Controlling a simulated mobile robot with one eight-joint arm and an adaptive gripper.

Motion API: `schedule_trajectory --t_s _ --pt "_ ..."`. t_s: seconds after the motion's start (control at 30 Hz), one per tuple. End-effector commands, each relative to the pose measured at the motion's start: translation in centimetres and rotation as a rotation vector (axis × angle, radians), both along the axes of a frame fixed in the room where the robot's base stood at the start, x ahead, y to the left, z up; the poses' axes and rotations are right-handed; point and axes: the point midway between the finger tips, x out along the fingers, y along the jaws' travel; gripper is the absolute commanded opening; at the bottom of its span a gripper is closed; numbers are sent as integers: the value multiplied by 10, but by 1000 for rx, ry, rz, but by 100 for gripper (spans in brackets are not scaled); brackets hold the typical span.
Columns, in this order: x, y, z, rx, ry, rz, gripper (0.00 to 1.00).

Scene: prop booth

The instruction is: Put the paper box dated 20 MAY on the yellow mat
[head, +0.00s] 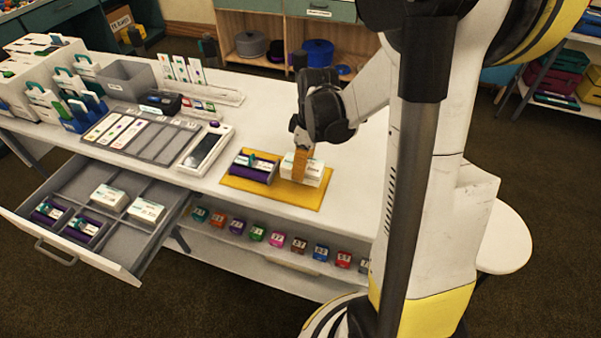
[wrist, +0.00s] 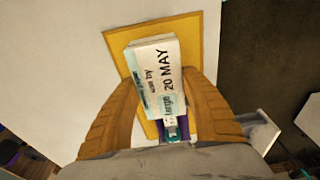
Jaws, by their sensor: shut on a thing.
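A white paper box (head: 313,171) printed "20 MAY" is between the fingers of my gripper (head: 300,165). My gripper is shut on it, and the box also shows in the wrist view (wrist: 155,70) with its date readable. The box is over the right part of the yellow mat (head: 270,197) on the white table. I cannot tell whether its underside touches the mat. A dark purple box with a white and teal top (head: 252,168) is on the left part of the mat.
An open drawer (head: 107,247) at left front holds white and purple boxes in its compartments. A grey card tray (head: 150,143) and a white device (head: 206,148) lie left of the mat. Several small coloured blocks (head: 277,239) line the shelf below. The table right of the mat is clear.

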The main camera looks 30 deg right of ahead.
Motion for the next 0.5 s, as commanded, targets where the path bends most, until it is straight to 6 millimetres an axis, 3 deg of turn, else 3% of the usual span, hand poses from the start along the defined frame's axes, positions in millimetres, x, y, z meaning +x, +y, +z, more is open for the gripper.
schedule_trajectory --t_s 0.2,0.5 --pt "0 0 -35 0 0 0 42" --pt "-1 0 -35 0 0 0 42"
